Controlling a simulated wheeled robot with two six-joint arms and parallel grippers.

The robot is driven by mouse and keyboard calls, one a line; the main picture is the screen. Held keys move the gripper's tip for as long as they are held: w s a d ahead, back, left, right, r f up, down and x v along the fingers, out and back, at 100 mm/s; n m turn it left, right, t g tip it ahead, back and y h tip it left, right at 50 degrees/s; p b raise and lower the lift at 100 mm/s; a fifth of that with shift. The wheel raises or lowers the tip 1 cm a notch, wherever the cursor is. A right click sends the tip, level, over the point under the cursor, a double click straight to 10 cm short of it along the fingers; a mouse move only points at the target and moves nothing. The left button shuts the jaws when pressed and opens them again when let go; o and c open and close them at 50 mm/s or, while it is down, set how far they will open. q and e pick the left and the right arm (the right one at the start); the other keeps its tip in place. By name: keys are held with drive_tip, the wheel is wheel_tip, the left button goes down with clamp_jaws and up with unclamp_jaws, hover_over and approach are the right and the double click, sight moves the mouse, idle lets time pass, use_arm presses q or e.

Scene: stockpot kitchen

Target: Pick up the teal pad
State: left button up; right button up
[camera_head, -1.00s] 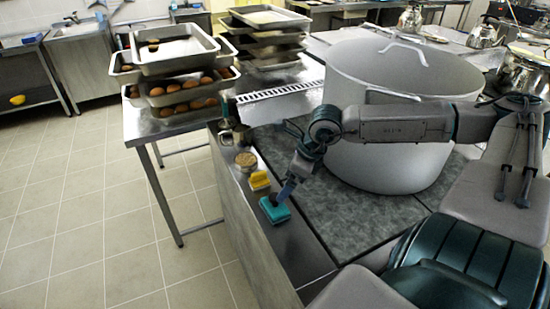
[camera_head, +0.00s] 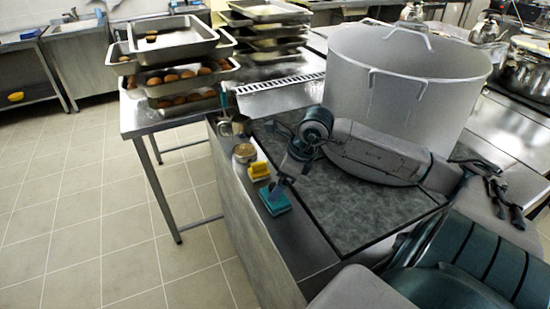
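The teal pad (camera_head: 275,200) lies on the steel strip at the counter's left edge, in front of a yellow pad (camera_head: 259,171). The arm that comes in from the right is my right arm. Its gripper (camera_head: 277,184) points down at the teal pad's top edge, right above it or touching it. The fingers are small and dark, so I cannot tell whether they are open or shut on the pad. My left gripper is not in view.
A large stockpot (camera_head: 400,85) stands on the counter, behind my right arm. A small round container (camera_head: 244,154) and a metal cup (camera_head: 232,127) stand behind the yellow pad. Stacked trays (camera_head: 172,70) with round brown items sit on the left table. Left of the counter is open floor.

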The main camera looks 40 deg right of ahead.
drive_tip(key=shift+a+p+x, duration=0.2)
drive_tip(key=shift+p+x, duration=0.5)
drive_tip(key=shift+x, duration=1.9)
drive_tip(key=c, duration=1.3)
drive_tip(key=shift+c, duration=0.3)
